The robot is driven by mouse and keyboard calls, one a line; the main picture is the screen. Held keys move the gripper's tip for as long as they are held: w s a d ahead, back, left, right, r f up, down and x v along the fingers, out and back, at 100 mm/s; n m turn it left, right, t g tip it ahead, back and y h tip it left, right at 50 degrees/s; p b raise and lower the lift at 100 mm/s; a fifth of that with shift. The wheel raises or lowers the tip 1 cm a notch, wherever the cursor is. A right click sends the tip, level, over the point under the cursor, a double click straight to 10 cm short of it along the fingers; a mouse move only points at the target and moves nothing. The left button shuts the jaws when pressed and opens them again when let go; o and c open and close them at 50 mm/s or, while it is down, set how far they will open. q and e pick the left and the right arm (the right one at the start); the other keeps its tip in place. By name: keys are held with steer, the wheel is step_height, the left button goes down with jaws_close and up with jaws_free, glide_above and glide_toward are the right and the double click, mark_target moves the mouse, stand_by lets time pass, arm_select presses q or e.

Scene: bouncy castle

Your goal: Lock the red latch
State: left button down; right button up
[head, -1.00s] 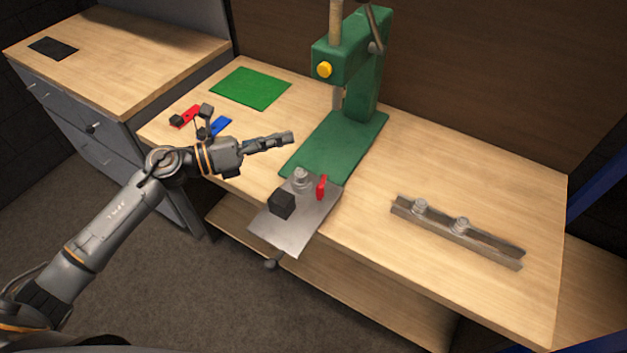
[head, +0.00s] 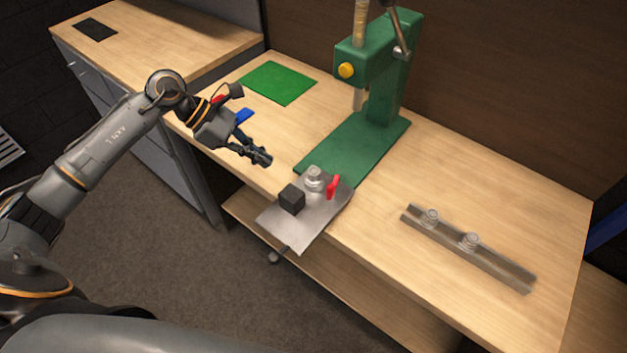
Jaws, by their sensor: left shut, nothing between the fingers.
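The red latch (head: 333,187) is a small upright red lever on a grey metal plate (head: 304,231) at the table's front edge. A black block (head: 292,199) and a round metal fitting (head: 314,178) sit on the same plate, left of the latch. My left gripper (head: 266,160) is shut and empty above the table, to the upper left of the plate and apart from it. It points right and downward. My right gripper is not in view.
A green press (head: 372,125) with a yellow button stands behind the plate. A metal rail (head: 470,250) with round fittings lies at right. A green mat (head: 278,82) lies at back left. Bare wood lies between plate and rail.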

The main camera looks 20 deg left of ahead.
mark_target(297, 189)
arm_select(q)
steer(key=p+x, duration=0.4)
steer(key=x, duration=0.6)
steer(key=shift+d+r, duration=0.15)
steer(key=shift+d, duration=0.05)
steer(key=shift+w+d+r+p, duration=0.1)
steer(key=shift+d+p, duration=0.3)
steer(key=shift+d, duration=0.15)
steer(key=shift+w+d+p, duration=0.15)
steer(key=shift+d+p, duration=0.25)
steer(key=shift+d, duration=0.2)
steer(key=shift+w+d+f, duration=0.15)
steer(key=shift+d+f, duration=0.05)
steer(key=shift+d, duration=0.45)
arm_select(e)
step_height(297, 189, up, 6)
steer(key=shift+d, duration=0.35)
arm_select(q)
steer(key=shift+s+d+n+t, duration=0.2)
steer(key=shift+n+t, duration=0.1)
steer(key=shift+n, duration=0.2)
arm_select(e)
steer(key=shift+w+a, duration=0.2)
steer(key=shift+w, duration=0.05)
